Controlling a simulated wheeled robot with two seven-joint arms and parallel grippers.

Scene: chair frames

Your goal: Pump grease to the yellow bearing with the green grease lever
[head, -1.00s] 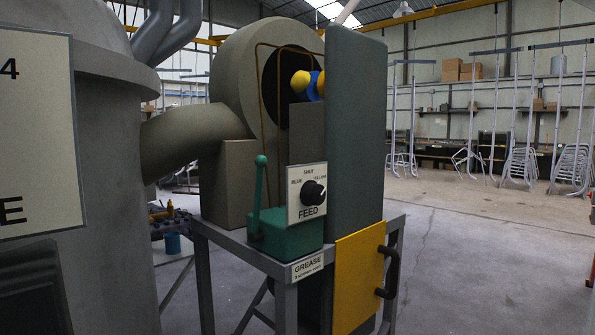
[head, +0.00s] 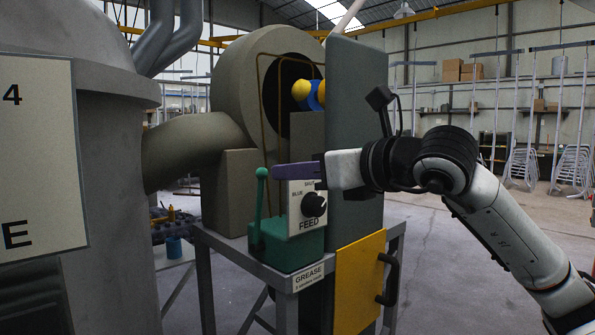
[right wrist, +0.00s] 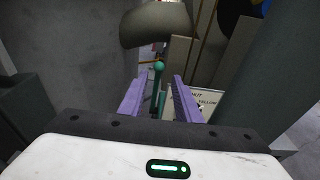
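The green grease lever (head: 260,205) stands almost upright with a ball on top, on the left of the green grease box (head: 290,245). The FEED plate (head: 307,225) carries a black knob (head: 314,204); I cannot clearly tell its setting. Yellow (head: 301,90) and blue (head: 311,97) rounded parts show in the housing opening; the bearing itself is not clear. My right gripper (head: 276,171) is in front of the plate's top, its purple fingers pointing left towards the lever ball. In the right wrist view the fingers are apart and empty, with the lever (right wrist: 158,72) ahead between them. My left gripper is out of view.
A tall grey-green panel (head: 357,130) stands right of the plate, behind my right arm. A yellow door (head: 358,285) with a black handle is below it. A large grey tank (head: 110,180) fills the left. Thin brown pipes rise behind the box. Open floor lies to the right.

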